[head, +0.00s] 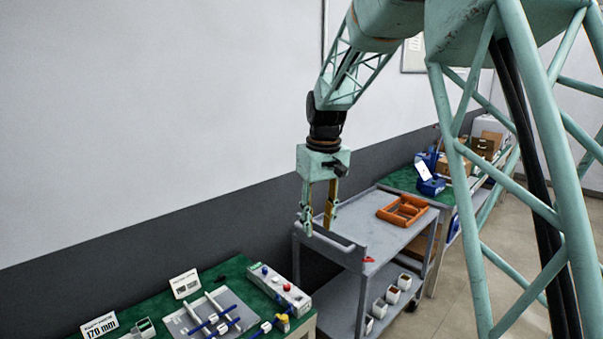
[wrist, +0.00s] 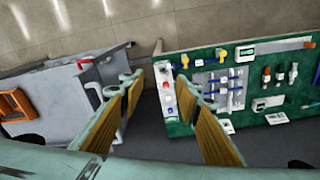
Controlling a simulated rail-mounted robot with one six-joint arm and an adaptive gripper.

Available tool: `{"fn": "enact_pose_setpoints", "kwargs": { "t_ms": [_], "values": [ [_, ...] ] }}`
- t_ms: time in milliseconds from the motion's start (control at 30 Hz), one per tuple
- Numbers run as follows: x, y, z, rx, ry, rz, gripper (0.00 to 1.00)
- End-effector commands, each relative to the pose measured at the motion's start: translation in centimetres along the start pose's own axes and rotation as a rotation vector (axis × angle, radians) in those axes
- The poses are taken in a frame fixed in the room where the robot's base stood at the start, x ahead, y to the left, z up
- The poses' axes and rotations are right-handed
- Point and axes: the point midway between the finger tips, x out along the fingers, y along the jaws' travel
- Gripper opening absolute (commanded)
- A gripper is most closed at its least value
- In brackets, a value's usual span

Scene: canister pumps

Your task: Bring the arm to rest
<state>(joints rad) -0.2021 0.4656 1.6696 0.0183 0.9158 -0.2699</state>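My gripper (head: 318,219) hangs from my arm in the head view, fingers pointing down. It is above the gap between the grey cart and the green-topped bench.
The grey cart (head: 372,226) carries an orange tray (head: 402,210) and has white bins (head: 392,294) on its lower shelf. The green bench (head: 235,271) holds a control box (head: 280,289), a plate with blue-handled parts (head: 212,318) and signs (head: 185,284). Another green bench stands behind.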

Motion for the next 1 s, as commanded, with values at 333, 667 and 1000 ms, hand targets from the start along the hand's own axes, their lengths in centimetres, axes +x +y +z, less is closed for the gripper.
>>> {"fn": "enact_pose_setpoints", "kwargs": {
  "t_ms": [333, 667, 1000],
  "values": [
    [-5.0, 0.3, 5.2, 0.051, 0.028, 0.011, 0.30],
    [-8.9, 0.3, 10.5, 0.098, 0.052, 0.021, 0.30],
    [-12.2, -0.1, 16.2, 0.146, 0.078, 0.031, 0.30]
  ]
}}
